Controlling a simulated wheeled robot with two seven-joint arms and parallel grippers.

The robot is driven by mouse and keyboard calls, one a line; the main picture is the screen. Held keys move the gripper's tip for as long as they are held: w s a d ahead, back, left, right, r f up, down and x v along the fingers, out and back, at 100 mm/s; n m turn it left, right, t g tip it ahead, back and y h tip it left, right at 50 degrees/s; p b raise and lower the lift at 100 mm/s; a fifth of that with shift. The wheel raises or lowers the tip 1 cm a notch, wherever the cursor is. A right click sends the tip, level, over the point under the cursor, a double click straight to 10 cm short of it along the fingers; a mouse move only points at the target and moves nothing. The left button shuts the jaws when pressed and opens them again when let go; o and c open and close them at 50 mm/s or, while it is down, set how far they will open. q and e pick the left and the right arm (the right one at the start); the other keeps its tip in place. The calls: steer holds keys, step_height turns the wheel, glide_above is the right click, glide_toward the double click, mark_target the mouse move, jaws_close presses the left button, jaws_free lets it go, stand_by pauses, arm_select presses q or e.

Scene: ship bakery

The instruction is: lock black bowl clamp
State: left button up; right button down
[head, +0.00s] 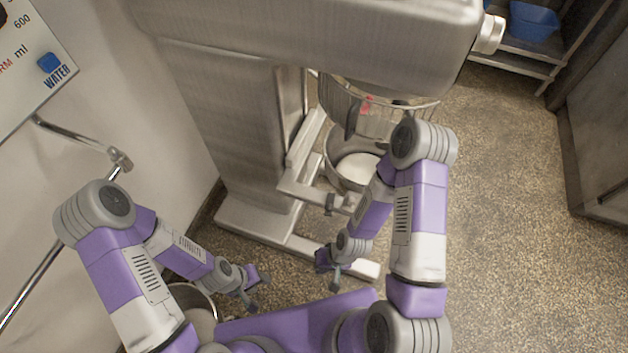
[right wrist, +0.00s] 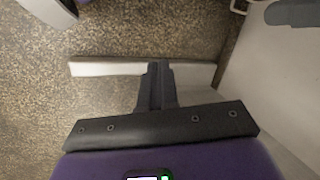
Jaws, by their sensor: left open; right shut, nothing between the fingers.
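The steel mixing bowl (head: 338,172) sits in the mixer, below the wire guard, with white contents in it. A small black clamp (head: 330,203) shows at the front of the bowl support. Whether it is locked cannot be told. My right forearm hides the right part of the bowl and support. My right gripper (head: 334,284) is shut and empty, below and in front of the clamp. In the right wrist view its closed fingers (right wrist: 158,78) appear over the pale mixer foot, and no clamp shows there. My left gripper (head: 261,291) is open and empty, lower left of the bowl.
The mixer column (head: 240,130) and mixer foot (head: 340,262) stand on the speckled floor. A metal bucket (head: 197,297) is partly hidden under my left arm. A wall pipe (head: 80,137) runs at left. Floor at right is clear, and a shelf holds a blue tub (head: 533,22).

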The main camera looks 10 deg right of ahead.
steer(key=w+d+r+m+t+h+p, duration=0.1)
steer(key=w+d+r+m+t+h, duration=0.2)
steer(key=w, duration=0.6)
steer(key=w+d+r+m+h, duration=0.1)
steer(key=w+m+h, duration=0.1)
steer(key=w+m, duration=0.45)
steer(key=w+d+r+m+t+h+p, duration=0.1)
steer(key=w+d+m+t+h, duration=0.15)
steer(key=w, duration=0.85)
arm_select(q)
steer(key=r, duration=0.1)
steer(key=r+p, duration=0.1)
steer(key=r, duration=0.1)
steer(key=shift+s+r, duration=0.2)
steer(key=shift+s, duration=0.15)
arm_select(e)
steer(key=s+a+r+m+g, duration=0.1)
steer(key=a+r+m+g, duration=0.6)
steer(key=m, duration=0.3)
steer(key=shift+s+a+r+g, duration=0.2)
steer(key=shift+a+r+g, duration=0.15)
steer(key=shift+r+g, duration=0.15)
steer(key=shift+y, duration=0.25)
